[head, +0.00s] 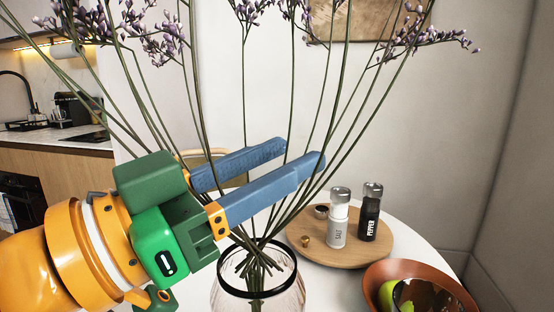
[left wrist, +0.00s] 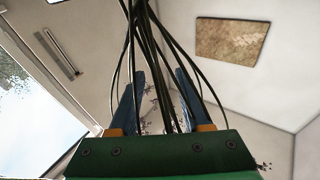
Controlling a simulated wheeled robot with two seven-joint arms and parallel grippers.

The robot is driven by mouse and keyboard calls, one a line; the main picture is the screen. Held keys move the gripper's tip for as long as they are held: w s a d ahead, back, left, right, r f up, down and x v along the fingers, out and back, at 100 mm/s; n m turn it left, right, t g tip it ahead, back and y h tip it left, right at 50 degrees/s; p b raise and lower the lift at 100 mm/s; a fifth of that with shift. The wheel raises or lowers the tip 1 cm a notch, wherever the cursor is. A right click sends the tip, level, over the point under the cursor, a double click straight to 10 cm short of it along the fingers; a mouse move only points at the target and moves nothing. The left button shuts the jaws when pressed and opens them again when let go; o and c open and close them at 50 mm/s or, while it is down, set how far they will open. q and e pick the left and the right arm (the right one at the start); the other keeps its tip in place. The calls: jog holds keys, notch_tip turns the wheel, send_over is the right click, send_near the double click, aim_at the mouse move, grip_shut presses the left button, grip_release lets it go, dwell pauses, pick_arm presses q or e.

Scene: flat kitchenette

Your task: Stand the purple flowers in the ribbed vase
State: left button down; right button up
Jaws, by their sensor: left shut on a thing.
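The purple flowers (head: 165,40) are a tall bunch of thin dark-green stems with small purple buds, spreading wide at the top. My left gripper (head: 303,152) comes in from the left and is shut on the stems, above the vase. In the left wrist view the stems (left wrist: 152,60) pass between its two blue fingers (left wrist: 160,78). The ribbed vase (head: 284,303) is pinkish clear glass with a dark rim, at the bottom middle. The stems narrow together over its mouth, and their lower ends show within the rim. How deep they reach is hard to tell. My right gripper is out of view.
On the white round table (head: 425,240), a wooden tray (head: 300,243) holds a salt shaker (head: 338,222) and a pepper shaker (head: 370,215), right of the vase. A brown bowl (head: 455,285) with fruit stands at the lower right. A chair back (head: 215,154) is behind the gripper.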

aim_at(234, 184)
pick_arm(q)
jog(key=shift+c, duration=1.4)
grip_release()
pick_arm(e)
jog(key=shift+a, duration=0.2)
pick_arm(q)
jog(key=b+v, duration=0.2)
jog(key=v, duration=0.5)
jog(key=shift+f, duration=0.1)
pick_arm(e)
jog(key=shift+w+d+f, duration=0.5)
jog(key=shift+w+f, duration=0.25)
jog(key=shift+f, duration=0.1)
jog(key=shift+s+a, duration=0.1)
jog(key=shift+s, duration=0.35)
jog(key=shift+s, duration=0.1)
